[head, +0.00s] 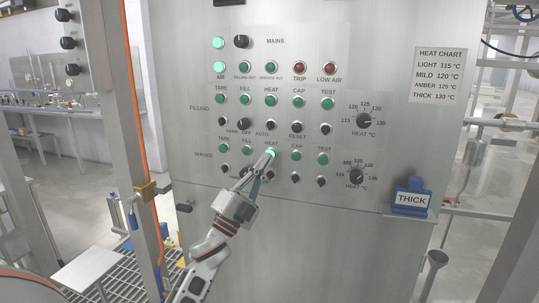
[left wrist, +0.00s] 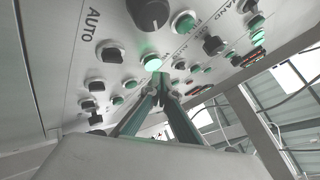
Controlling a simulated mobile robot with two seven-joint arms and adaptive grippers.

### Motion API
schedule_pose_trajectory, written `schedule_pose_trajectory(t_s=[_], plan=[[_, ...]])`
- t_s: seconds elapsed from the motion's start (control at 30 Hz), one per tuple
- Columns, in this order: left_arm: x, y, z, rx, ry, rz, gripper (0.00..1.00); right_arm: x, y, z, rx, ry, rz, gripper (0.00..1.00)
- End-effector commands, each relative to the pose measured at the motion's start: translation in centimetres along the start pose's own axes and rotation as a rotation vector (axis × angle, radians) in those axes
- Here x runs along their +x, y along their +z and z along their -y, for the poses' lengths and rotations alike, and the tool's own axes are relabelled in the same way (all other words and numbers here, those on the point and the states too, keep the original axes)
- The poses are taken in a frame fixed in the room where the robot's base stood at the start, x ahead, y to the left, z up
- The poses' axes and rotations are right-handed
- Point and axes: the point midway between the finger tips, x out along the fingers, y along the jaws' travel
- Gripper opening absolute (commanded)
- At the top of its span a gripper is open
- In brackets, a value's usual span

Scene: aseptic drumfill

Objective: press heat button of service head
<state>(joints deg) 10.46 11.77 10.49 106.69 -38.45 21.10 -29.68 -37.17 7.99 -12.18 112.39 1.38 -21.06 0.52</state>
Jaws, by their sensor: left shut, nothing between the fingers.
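The service HEAT button (head: 270,154) is green and glows brightly in the lower button row of the steel control panel. My left gripper (head: 268,156) is shut with its fingertips at this button, touching it or very near. In the left wrist view the shut fingertips (left wrist: 161,82) point at a lit green button (left wrist: 152,63) just beyond them. The exact contact is too small to tell. My right gripper is not in view.
The control panel (head: 390,150) carries several other green buttons, black knobs and two red lamps. Two heat dials, the upper one (head: 363,121) included, sit right of the buttons. A blue THICK sign (head: 411,197) stands on a ledge at right. An orange cable (head: 134,100) runs along the left post.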

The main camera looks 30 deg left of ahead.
Motion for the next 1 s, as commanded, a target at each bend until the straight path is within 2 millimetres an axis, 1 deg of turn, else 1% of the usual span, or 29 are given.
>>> schedule_pose_trajectory(t_s=[0.27,0.73,1.0], plan=[[-0.2,-0.3,0.2,-0.001,-0.001,-0.001,0.00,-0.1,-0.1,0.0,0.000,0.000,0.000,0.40],[-3.1,-2.4,2.3,-0.001,0.000,-0.002,0.00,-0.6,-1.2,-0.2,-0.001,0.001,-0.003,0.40],[-3.5,-2.6,2.6,0.000,-0.002,-0.002,0.00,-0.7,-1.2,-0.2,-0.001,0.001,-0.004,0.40]])
